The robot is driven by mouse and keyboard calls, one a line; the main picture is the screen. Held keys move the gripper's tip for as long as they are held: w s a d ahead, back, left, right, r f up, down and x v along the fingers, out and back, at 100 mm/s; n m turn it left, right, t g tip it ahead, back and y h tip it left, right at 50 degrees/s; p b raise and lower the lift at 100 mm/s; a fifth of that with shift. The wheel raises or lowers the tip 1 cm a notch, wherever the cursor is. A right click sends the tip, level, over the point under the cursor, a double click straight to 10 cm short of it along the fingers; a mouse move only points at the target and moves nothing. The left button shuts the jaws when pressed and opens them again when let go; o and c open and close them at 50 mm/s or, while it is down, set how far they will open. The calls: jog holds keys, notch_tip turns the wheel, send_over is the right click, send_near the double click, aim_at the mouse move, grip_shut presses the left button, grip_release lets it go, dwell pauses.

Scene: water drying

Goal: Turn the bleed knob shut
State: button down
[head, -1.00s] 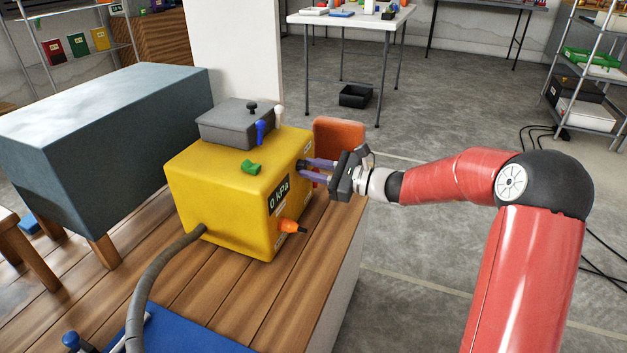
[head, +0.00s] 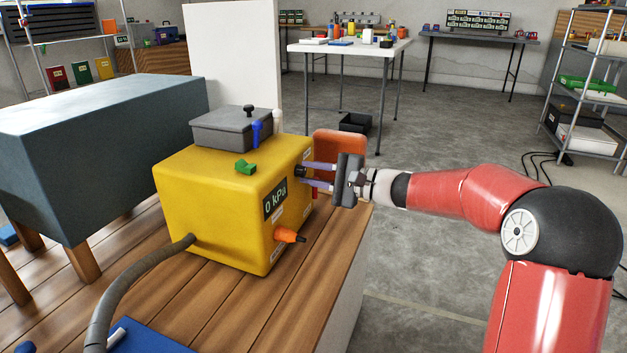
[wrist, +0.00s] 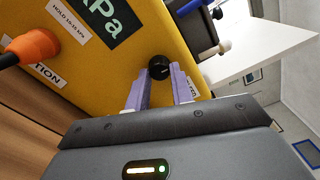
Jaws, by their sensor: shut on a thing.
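The yellow box (head: 215,205) stands on the wooden bench and has a dark display reading 0 kPa (head: 275,200). On its right-hand face is a small black knob (head: 299,171); it also shows in the wrist view (wrist: 159,68), with a pale mark on its face. A partly hidden label (wrist: 191,88) sits beside it. My gripper (head: 304,176) reaches in from the right, its two purple fingers on either side of the black knob and shut on it. In the wrist view, the fingertips hide the knob's sides.
An orange fitting (head: 288,235) sticks out lower on the same face. A grey hose (head: 130,280) leaves the left side. An orange panel (head: 340,150) stands behind my gripper.

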jog(key=shift+n, duration=0.6)
jog(key=c, duration=1.2)
grip_release()
jog(key=v, duration=0.8)
jog(key=shift+p, duration=0.35)
jog(key=shift+a, duration=0.1)
